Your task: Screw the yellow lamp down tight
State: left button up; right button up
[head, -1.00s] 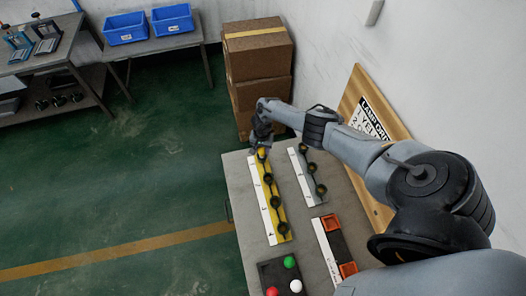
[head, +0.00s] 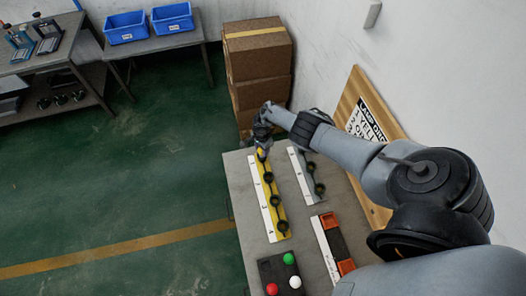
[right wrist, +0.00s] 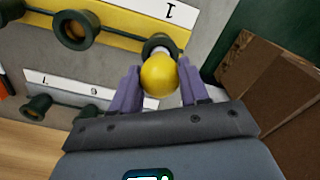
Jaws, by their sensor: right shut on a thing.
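The yellow lamp (right wrist: 159,75) shows in the right wrist view, between the two fingers of my right gripper (right wrist: 160,84). Its far end meets the dark socket (right wrist: 158,43) beside the number 1 on the yellow strip (right wrist: 120,24). How far it sits in the socket is hidden behind the round bulb. In the head view my right gripper (head: 262,146) is at the far end of the yellow strip (head: 272,191), and the lamp is hard to make out there. My left gripper is not in view.
Several empty dark sockets line the yellow strip. A grey strip (head: 301,165) with sockets lies to its right. A black tray (head: 272,270) holds green, white and red lamps. An orange-ended holder (head: 331,228) lies nearby. Brown boxes (head: 258,60) stand beyond the table; a sign board (head: 362,120) leans on the wall.

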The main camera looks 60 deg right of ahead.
jog(key=shift+a+r+m+p, duration=0.1)
jog(key=shift+m+p, duration=0.2)
jog(key=shift+m, duration=0.5)
jog(key=m, duration=0.3)
jog(key=shift+p, duration=0.3)
jog(key=o, duration=1)
